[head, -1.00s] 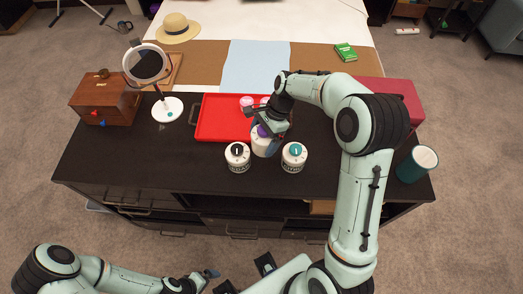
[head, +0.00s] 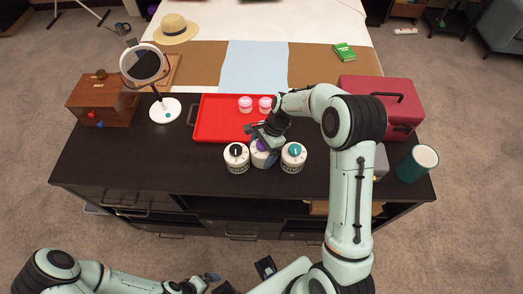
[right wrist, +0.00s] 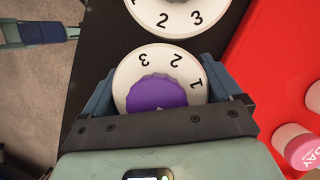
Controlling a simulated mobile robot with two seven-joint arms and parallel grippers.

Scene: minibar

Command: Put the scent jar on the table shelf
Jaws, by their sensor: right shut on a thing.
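A white jar with a purple knob and numbers on its lid (right wrist: 157,108) is between the fingers of my right gripper, which is shut on it. In the head view my right gripper (head: 264,138) holds this jar (head: 262,160) in the gap between a white jar with a black knob (head: 236,166) and one with a teal knob (head: 292,166). I cannot tell whether its base touches the dark cabinet top (head: 130,160). Open shelf space (head: 245,211) shows below the top's front edge. My left gripper (head: 208,284) is low at the bottom, its opening unclear.
A red tray (head: 215,120) with two pink-lidded jars (head: 245,104) lies just behind. The top's front left is clear.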

